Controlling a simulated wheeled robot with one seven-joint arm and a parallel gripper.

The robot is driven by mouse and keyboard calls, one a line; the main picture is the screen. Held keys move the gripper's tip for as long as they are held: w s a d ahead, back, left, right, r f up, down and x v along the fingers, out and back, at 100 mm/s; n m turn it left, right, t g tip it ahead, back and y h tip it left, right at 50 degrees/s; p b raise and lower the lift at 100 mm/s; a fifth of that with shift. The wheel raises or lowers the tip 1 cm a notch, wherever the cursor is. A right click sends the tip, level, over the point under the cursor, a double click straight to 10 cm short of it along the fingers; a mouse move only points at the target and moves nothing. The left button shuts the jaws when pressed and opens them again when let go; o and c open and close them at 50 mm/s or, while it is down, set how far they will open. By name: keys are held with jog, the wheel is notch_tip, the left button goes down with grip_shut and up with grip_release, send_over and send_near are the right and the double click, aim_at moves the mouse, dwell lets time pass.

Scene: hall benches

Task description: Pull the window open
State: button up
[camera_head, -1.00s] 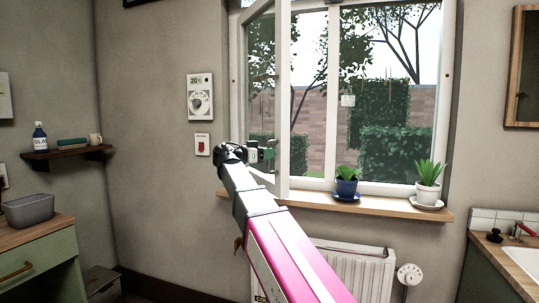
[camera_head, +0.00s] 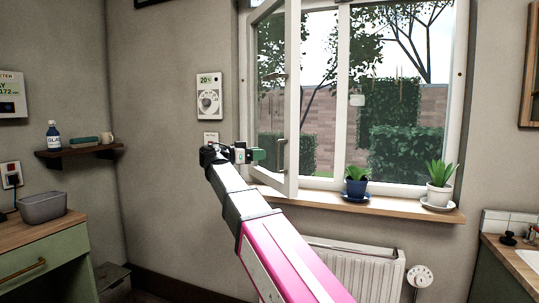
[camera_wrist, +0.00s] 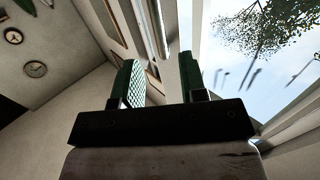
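The window (camera_head: 345,95) has its left sash (camera_head: 293,95) swung into the room at a wide angle, leaving a gap to the frame. A pale handle (camera_head: 281,152) shows low on the sash. My gripper (camera_head: 260,155) is just left of the handle, in front of the lower part of the sash in the head view. I cannot tell whether it touches the sash. In the wrist view my gripper (camera_wrist: 158,66) has two green fingers apart with nothing clearly held between them. Bright sash and glass (camera_wrist: 250,70) show to their right.
Two potted plants (camera_head: 356,183) (camera_head: 440,184) stand on the wooden sill (camera_head: 390,207). A radiator (camera_head: 355,268) is below it. A small shelf (camera_head: 80,150) and a drawer unit (camera_head: 45,262) are at left. A sink counter (camera_head: 510,262) is at right.

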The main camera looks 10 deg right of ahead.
jog(key=shift+v, duration=1.45)
jog(key=d+f+n+y, duration=0.3)
jog(key=d+f, duration=0.1)
jog(key=f, duration=0.7)
jog(key=d+f+n+g+y, duration=0.15)
jog(key=d+f+n, duration=0.25)
jog(key=f, duration=0.7)
jog(key=d+f+n+y, duration=0.3)
jog(key=d+f, duration=0.1)
jog(key=f, duration=0.6)
jog(key=s+d+f+n+g+y, duration=0.1)
jog(key=s+f+y, duration=0.2)
jog(key=s+f, duration=0.2)
jog(key=s+d+f+n+g+y, duration=0.1)
jog(key=s+f, duration=0.5)
jog(key=f, duration=0.6)
jog(key=s+d+f+n+g+y, duration=0.1)
jog(key=s+d+f+n+y, duration=0.1)
jog(key=s+f+y, duration=0.4)
notch_tip(320, 180, down, 4)
jog(key=shift+r+n, duration=0.25)
jog(key=shift+n, duration=0.25)
